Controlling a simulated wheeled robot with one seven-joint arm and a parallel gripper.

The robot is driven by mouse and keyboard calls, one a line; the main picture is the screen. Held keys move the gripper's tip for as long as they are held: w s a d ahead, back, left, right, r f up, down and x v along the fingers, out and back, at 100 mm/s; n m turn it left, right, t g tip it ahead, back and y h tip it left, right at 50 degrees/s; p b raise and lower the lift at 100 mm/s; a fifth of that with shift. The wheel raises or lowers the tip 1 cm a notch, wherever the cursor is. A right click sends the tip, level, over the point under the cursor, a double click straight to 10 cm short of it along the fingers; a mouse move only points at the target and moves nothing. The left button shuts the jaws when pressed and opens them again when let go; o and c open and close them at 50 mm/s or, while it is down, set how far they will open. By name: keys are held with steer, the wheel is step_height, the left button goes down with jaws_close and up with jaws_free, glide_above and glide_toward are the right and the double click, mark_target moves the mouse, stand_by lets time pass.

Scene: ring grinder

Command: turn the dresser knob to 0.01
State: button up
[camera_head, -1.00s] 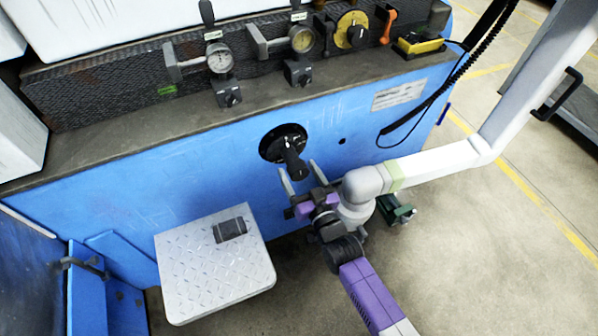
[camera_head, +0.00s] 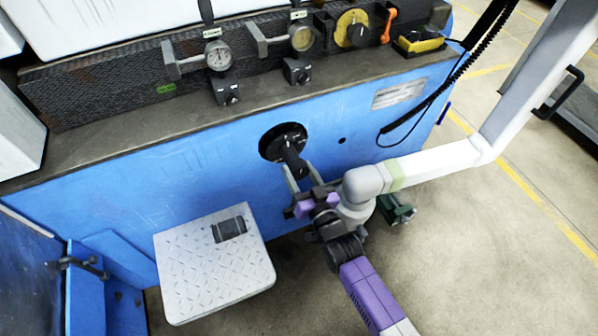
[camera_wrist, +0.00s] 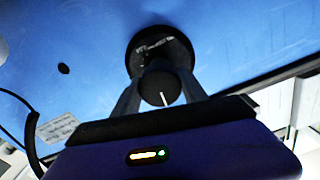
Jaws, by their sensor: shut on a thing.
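The black dresser knob (camera_head: 292,158) sits on a round black dial plate (camera_head: 272,144) on the machine's blue front panel. My gripper (camera_head: 299,173) reaches it from below right, and its two pale fingers are shut on the knob's near end. In the wrist view the knob's round end (camera_wrist: 157,88), with a white pointer line, sits between the fingers of my gripper (camera_wrist: 160,90). The dial plate (camera_wrist: 150,38) shows behind it with pale marks on it, too small to read. The fingers hide the knob's sides.
A white tread-plate step (camera_head: 200,280) with a dark block on it stands at lower left. A row of gauges (camera_head: 219,56) and a yellow dial (camera_head: 352,28) line the ledge above. A coiled black cable (camera_head: 450,80) hangs at right.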

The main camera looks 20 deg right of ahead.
steer(key=m+b, duration=0.2)
steer(key=m, duration=0.1)
steer(key=shift+f+m, duration=0.15)
steer(key=shift+m, duration=0.25)
steer(key=shift+m+b, duration=0.85)
steer(key=shift+m, duration=0.55)
steer(key=o, duration=1.4)
steer(key=shift+c, duration=0.2)
steer(key=shift+s, duration=0.1)
steer(key=s, duration=0.7)
steer(key=shift+s+p, duration=0.3)
steer(key=shift+s, duration=0.05)
